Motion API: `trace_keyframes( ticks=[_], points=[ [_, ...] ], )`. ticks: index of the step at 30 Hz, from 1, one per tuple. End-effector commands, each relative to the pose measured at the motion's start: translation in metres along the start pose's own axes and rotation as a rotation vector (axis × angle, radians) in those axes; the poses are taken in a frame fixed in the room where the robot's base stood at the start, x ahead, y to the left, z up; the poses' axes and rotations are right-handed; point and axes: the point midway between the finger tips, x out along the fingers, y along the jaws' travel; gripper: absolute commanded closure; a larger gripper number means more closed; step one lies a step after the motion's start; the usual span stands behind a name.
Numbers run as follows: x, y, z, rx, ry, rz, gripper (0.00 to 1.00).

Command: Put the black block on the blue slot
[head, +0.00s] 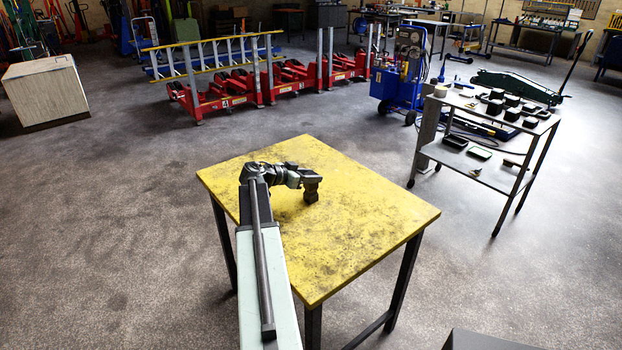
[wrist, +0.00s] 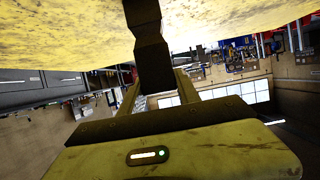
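My gripper (head: 309,177) is low over the worn yellow table (head: 365,225) in the head view. A dark, waisted block (head: 311,194) is at its tip, at or just above the table top. In the wrist view the same dark block (wrist: 153,58) sits between the two fingers, which close in on it from both sides. Its far end overlaps the yellow surface, so I cannot tell whether it touches. I see no blue slot on the visible part of the table; my arm hides some of the left side.
A steel trolley (head: 480,108) with several small black items stands at the right. A blue wheeled machine (head: 402,85) and red jacks (head: 275,80) stand behind. A pale cabinet (head: 46,92) is at the far left. The floor around the table is clear.

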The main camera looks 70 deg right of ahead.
Motion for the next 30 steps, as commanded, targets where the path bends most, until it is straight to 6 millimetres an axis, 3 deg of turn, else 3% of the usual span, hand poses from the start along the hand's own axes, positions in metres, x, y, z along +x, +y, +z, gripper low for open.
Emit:
trace_keyframes(
  ticks=[1,2,13,17,24,30],
  points=[
    [0.0,0.0,0.0,0.0,-0.001,0.0,0.48],
    [0.0,0.0,0.0,0.0,-0.001,0.001,0.4],
    [-0.002,0.001,-0.006,0.001,-0.001,0.002,0.4],
    [-0.026,0.002,-0.006,-0.001,-0.001,-0.001,0.4],
    [-0.086,0.002,-0.008,-0.001,0.0,-0.001,0.4],
    [-0.115,0.002,-0.005,0.001,0.0,0.002,0.4]
  ],
)
